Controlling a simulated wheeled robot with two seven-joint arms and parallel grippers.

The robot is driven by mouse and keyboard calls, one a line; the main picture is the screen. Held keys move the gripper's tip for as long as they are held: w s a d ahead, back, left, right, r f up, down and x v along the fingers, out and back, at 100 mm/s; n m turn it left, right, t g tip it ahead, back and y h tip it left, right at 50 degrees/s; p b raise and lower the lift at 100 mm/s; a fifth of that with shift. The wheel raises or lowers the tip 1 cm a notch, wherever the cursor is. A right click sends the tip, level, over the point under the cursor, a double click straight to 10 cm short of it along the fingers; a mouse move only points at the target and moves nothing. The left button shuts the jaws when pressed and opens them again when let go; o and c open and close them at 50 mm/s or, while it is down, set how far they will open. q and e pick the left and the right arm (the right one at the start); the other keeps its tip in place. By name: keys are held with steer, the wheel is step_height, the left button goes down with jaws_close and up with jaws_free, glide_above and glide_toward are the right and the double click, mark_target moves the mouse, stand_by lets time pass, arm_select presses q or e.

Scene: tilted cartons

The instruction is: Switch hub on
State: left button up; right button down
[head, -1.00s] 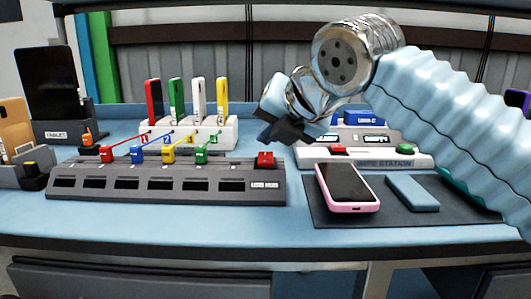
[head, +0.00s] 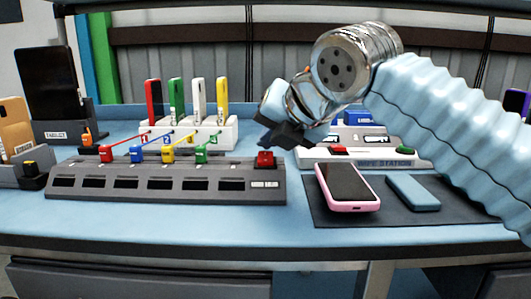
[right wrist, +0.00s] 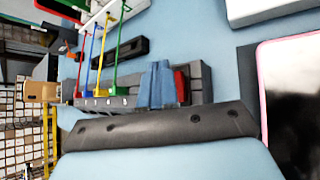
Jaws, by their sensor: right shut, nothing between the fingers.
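The hub (head: 165,187) is a long dark grey strip with several slots along its front, lying on the blue table at the left. Its red switch (head: 264,159) is at its right end. Colored plugs sit along its top. My right gripper (head: 268,144) is shut and empty, just above and behind the red switch in the head view. In the right wrist view its blue fingertips (right wrist: 162,86) are beside the red switch (right wrist: 181,86) and partly cover the hub. I cannot tell whether they touch the switch. My left gripper is not in view.
A white rack (head: 185,133) with colored upright devices stands behind the hub. A white station (head: 365,158) with red and green buttons is at the right. A pink phone (head: 347,187) and a blue slab (head: 413,193) lie on a dark mat. The front table strip is clear.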

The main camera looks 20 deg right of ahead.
mark_target(270, 160)
steer(key=shift+f, duration=0.3)
steer(key=shift+r, duration=0.15)
stand_by(0.4)
steer(key=shift+s+r+p, duration=0.1)
steer(key=shift+r+p, duration=0.55)
steer(key=shift+p, duration=0.05)
steer(key=r+p, duration=0.5)
steer(key=shift+s+a, duration=0.15)
steer(key=shift+s, duration=0.25)
